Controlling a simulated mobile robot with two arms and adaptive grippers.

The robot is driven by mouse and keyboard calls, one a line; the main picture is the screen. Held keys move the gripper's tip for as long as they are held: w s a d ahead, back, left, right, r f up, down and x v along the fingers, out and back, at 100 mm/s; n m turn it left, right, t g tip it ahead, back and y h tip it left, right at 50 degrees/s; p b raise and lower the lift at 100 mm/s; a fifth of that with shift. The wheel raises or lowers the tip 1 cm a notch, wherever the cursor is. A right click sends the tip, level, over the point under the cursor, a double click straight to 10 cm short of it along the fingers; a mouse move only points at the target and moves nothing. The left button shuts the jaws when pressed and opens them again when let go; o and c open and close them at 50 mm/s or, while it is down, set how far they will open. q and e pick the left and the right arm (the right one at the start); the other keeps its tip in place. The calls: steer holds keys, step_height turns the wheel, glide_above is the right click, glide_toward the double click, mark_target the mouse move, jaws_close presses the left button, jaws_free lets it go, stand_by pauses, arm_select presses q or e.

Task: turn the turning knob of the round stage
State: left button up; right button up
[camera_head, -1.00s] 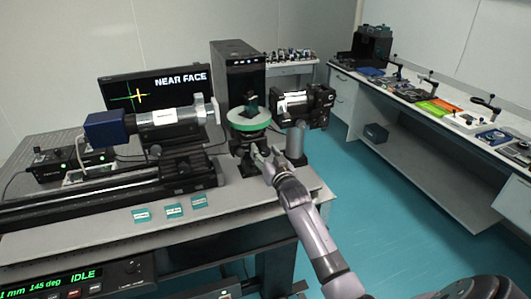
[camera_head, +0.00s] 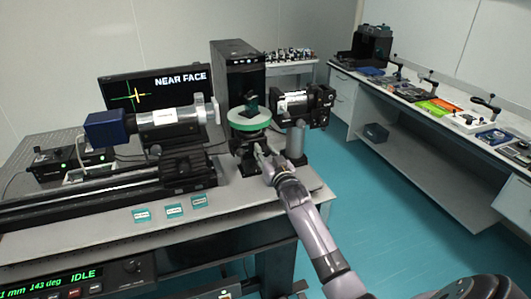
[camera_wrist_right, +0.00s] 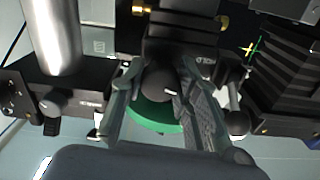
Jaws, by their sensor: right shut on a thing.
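The round stage (camera_head: 249,119) has a green rim and carries a small dark block (camera_head: 251,104) on its top. In the right wrist view part of its green rim (camera_wrist_right: 154,124) shows. The turning knob (camera_wrist_right: 161,82) is dark and round, with a small white mark. My right gripper (camera_head: 262,154) is at the front of the stage's base, below the green rim. In the right wrist view its two fingers (camera_wrist_right: 162,88) are closed on the knob's sides. In the head view the knob is too small and covered to make out. My left gripper is not in view.
A blue-ended barrel (camera_head: 155,124) on a black rail stands left of the stage, and a post-mounted device (camera_head: 305,107) stands right. A monitor (camera_head: 151,88) reads "NEAR FACE". The front readout (camera_head: 48,281) shows 143 deg and IDLE. Small labels lie on the table's front.

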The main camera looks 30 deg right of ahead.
steer(key=shift+n, duration=1.2)
steer(key=o, duration=1.2)
steer(key=v, duration=1.2)
steer(key=shift+f, duration=0.1)
